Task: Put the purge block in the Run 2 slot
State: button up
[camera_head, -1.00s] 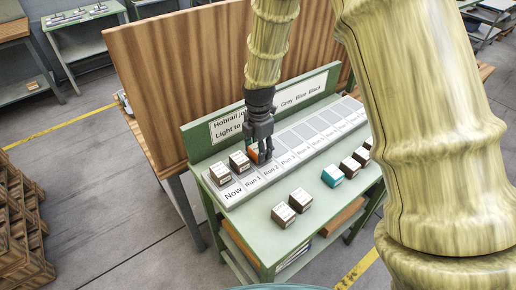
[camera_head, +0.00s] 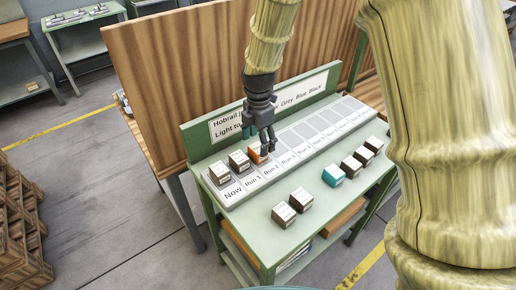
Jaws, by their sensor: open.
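An orange block with a white top (camera_head: 257,153) sits in the Run 2 slot of the grey slotted rail (camera_head: 214,189), third from the left. Its label is too small to read, so I cannot confirm that it is the purge block. Dark brown blocks with white tops sit in the Now slot (camera_head: 219,174) and the Run 1 slot (camera_head: 239,161). My gripper (camera_head: 261,142) is open and empty, just above and behind the orange block. One finger shows at the block's right; whether it touches the block cannot be told.
On the green bench (camera_head: 243,226) in front of the rail lie two brown-sided blocks (camera_head: 291,207), a teal block (camera_head: 333,176) and several brown blocks (camera_head: 362,156) to the right. A sign board (camera_head: 225,127) and a wooden panel (camera_head: 160,95) stand behind. Slots right of Run 2 are empty.

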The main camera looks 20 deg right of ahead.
aim_at(259, 147)
notch_tip(259, 147, up, 8)
jog(key=b, duration=0.2)
jog(key=shift+r, duration=0.2)
dwell(0.3)
